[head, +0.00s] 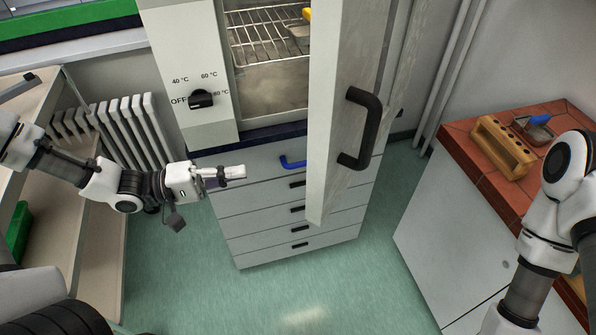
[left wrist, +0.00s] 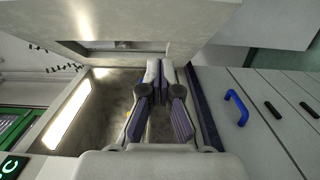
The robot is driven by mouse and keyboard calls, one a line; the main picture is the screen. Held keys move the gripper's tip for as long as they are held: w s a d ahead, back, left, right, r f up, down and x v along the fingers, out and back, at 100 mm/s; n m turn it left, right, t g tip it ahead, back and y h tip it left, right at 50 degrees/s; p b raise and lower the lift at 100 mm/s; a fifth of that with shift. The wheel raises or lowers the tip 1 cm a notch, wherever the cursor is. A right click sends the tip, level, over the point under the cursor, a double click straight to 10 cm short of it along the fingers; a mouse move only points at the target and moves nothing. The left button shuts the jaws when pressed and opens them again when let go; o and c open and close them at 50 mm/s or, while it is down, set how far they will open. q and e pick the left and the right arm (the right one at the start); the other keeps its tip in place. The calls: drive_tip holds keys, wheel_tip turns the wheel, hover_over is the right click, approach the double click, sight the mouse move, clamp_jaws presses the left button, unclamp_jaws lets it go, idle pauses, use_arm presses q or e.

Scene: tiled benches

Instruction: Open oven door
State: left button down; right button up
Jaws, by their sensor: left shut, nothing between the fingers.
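The oven (head: 195,60) stands on a drawer unit in the head view. Its door (head: 335,130) is swung wide open toward me, with a black handle (head: 372,128) on its outer face. The lit inside with a wire rack (head: 265,40) shows left of the door. My left gripper (head: 240,172) is shut and empty, in front of the drawers, left of the door and apart from the handle. In the left wrist view its fingers (left wrist: 160,75) are together in front of the oven opening. My right arm shows at the right, but its gripper is out of view.
The drawer unit (head: 290,225) below the oven has one blue handle (head: 293,162) and several black ones. A red-tiled bench (head: 470,140) with a wooden rack (head: 502,148) stands at the right. A radiator (head: 125,125) and shelf are at the left. The green floor (head: 300,290) is clear.

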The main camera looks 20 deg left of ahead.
use_arm(q)
drive_tip(key=s+d+x, duration=0.1)
drive_tip(key=s+x, duration=0.1)
drive_tip(key=x, duration=1)
drive_tip(key=shift+d+f, duration=0.15)
drive_tip(key=shift+f, duration=0.15)
